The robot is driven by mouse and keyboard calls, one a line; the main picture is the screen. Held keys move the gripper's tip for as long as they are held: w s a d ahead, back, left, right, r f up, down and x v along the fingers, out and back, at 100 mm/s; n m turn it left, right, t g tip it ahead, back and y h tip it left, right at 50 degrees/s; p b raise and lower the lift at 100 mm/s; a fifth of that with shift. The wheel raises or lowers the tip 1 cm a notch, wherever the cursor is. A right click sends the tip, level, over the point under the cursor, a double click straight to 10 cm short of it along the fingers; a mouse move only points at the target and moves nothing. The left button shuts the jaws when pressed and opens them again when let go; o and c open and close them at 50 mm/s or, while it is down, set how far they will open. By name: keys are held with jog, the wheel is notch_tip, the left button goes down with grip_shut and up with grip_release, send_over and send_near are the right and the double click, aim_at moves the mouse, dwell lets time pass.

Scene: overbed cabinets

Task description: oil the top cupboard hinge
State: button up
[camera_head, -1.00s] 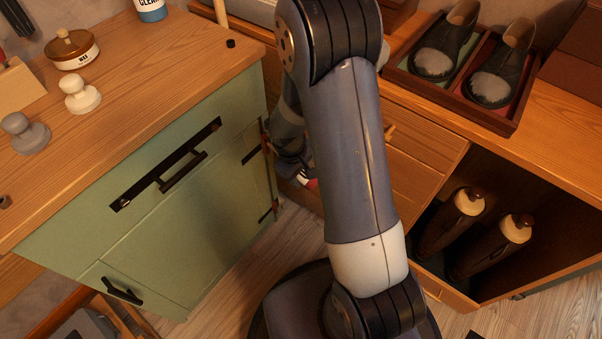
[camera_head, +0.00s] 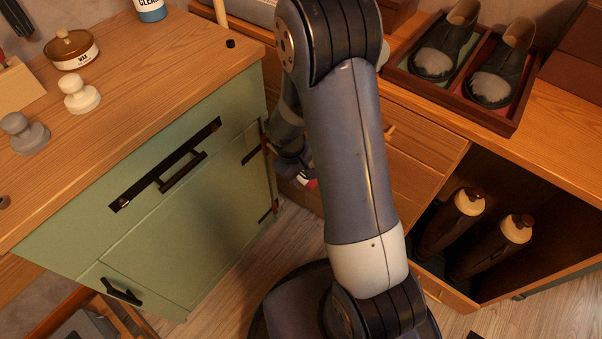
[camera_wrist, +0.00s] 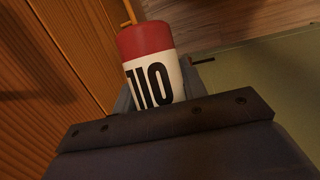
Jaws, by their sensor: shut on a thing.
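The green cupboard (camera_head: 195,235) stands at the left with black strap hinges on its right edge. The top hinge (camera_head: 251,155) is near my gripper (camera_head: 299,168), which is partly hidden by my arm. In the wrist view my gripper is shut on the oil bottle (camera_wrist: 152,62), red and white with black lettering and a thin orange spout. A little of the bottle's red shows in the head view (camera_head: 312,183). A short black strip shows beside the green surface in the wrist view. I cannot tell whether the spout touches the hinge.
A lower hinge (camera_head: 268,214) is on the same cupboard edge. A wax tin (camera_head: 74,52) and pale knobs stand on the wooden top. A drawer unit (camera_head: 415,150) is close on the right of my gripper. A shoe tray (camera_head: 450,88) and dark bottles are further right.

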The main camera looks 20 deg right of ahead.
jog(key=shift+f, duration=0.4)
jog(key=shift+r, duration=0.35)
jog(key=shift+s, duration=0.1)
jog(key=s+d, duration=0.4)
jog(key=s, duration=0.1)
jog(key=shift+s+b, duration=0.3)
jog(key=shift+b, duration=0.1)
dwell(0.7)
